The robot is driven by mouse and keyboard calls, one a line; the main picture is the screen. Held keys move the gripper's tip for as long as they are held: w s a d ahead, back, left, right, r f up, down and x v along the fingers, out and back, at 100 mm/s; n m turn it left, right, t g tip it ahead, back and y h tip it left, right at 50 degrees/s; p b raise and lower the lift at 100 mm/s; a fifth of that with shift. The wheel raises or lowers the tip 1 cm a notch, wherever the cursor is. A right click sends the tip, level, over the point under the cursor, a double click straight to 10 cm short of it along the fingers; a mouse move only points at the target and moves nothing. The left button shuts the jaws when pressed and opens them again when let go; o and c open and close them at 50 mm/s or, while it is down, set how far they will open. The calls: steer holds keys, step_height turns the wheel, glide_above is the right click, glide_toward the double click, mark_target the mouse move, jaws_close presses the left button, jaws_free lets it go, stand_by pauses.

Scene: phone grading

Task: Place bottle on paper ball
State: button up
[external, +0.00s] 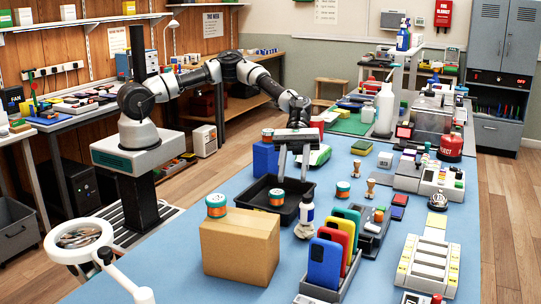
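A small white bottle with a dark label (307,212) stands upright near the right side of the black tray. A crumpled whitish paper ball (304,231) shows directly below the bottle, and the bottle appears to rest on it. My gripper (293,180) is above and slightly left of the bottle, pointing down. Its two fingers are apart with nothing visible between them. The gripper appears clear of the bottle's top.
A black tray (256,198) lies behind a cardboard box (240,245) with a striped roll on top. A rack of colored phones (325,262) stands close in front of the bottle. A blue box (265,160) is left of the gripper. Small items crowd the right side.

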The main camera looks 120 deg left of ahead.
steer(key=s+d+m+g+y, duration=0.1)
steer(key=s+m+y, duration=0.1)
steer(key=s+m, duration=0.1)
steer(key=s+d+f+m+g+y, duration=0.1)
steer(key=s+d+m+y, duration=0.1)
steer(key=s, duration=0.3)
steer(key=s+d+f+m+g+y, duration=0.1)
steer(key=s+m+g+y, duration=0.1)
steer(key=s+m, duration=0.2)
steer(key=shift+s+d+f+y, duration=0.1)
steer(key=shift+d+y, duration=0.2)
steer(key=shift+y, duration=0.1)
steer(key=s+a+r+m+t+y, duration=0.2)
steer(key=s+a+r+m, duration=0.2)
steer(key=s+r, duration=0.5)
steer(key=s+a+r+m+t+y, duration=0.3)
steer(key=s+r+m, duration=0.4)
steer(key=s, duration=0.7)
step_height(320, 180, up, 2)
steer(key=shift+a+r+y, duration=0.1)
steer(key=shift+a+y, duration=0.2)
steer(key=shift+a, duration=0.55)
step_height(320, 180, up, 15)
steer(key=p, duration=1.4)
steer(key=shift+f, duration=0.2)
